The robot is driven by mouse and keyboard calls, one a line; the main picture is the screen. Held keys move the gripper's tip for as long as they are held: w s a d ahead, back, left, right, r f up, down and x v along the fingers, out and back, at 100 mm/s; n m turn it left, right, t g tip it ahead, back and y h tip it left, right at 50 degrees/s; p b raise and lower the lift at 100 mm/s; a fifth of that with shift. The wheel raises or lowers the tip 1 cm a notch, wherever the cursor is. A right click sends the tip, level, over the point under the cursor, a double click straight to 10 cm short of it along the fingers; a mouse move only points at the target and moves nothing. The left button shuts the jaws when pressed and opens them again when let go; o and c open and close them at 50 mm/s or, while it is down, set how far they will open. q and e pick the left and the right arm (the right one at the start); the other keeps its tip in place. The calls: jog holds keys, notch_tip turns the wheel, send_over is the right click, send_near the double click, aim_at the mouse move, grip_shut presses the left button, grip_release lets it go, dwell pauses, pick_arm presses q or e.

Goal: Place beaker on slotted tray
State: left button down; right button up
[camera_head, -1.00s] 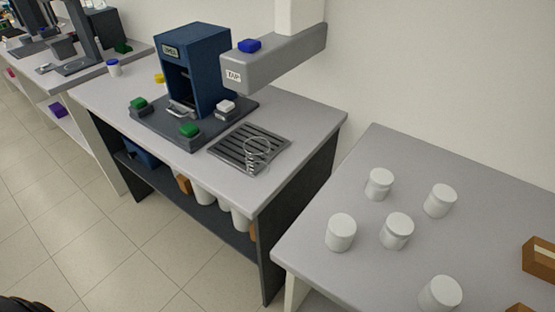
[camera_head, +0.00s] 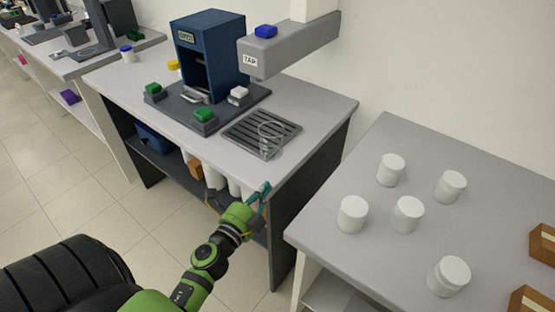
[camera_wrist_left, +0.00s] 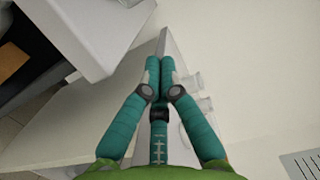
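The clear glass beaker (camera_head: 270,139) stands at the front right part of the dark slotted tray (camera_head: 242,134); its faint outline makes its exact base hard to see. The tray lies on the grey bench, in front of the blue machine and near the tap arm. My left gripper (camera_head: 264,190) is below and in front of the bench edge, apart from the beaker. Its teal fingers come together at the tips in the left wrist view (camera_wrist_left: 158,72), with nothing seen between them. My right gripper is not in view.
The blue machine (camera_head: 209,52) stands behind the tray, with the tap arm (camera_head: 285,48) overhanging at right. Several white jars (camera_head: 407,214) stand on the right table (camera_head: 325,219), with brown boxes at its right edge. A gap separates the two tables.

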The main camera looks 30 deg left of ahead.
aim_at(264, 133)
pick_arm(q)
jog(key=w, duration=0.3)
jog(key=w+p, duration=0.1)
jog(key=w, duration=0.1)
jog(key=w+a, duration=0.1)
jog(key=w, duration=0.2)
jog(key=shift+w, duration=0.35)
jog(key=shift+w+a+p, duration=0.3)
jog(key=shift+w+a, duration=0.45)
jog(key=shift+a, duration=0.1)
jog(key=shift+w+a, duration=0.3)
jog(key=shift+a, duration=0.2)
jog(key=w+a+b, duration=0.1)
jog(key=w+a, duration=0.1)
jog(key=a, duration=0.1)
jog(key=w+a+b, duration=0.2)
jog(key=w+a, duration=0.1)
jog(key=w+a+b, duration=0.1)
jog(key=w+a, duration=0.1)
jog(key=a, duration=0.1)
jog(key=shift+w+f+b, duration=0.3)
jog(key=shift+w+b, duration=0.05)
jog(key=shift+b, duration=0.05)
jog(key=shift+w+a+r, duration=0.2)
jog(key=shift+r, duration=0.1)
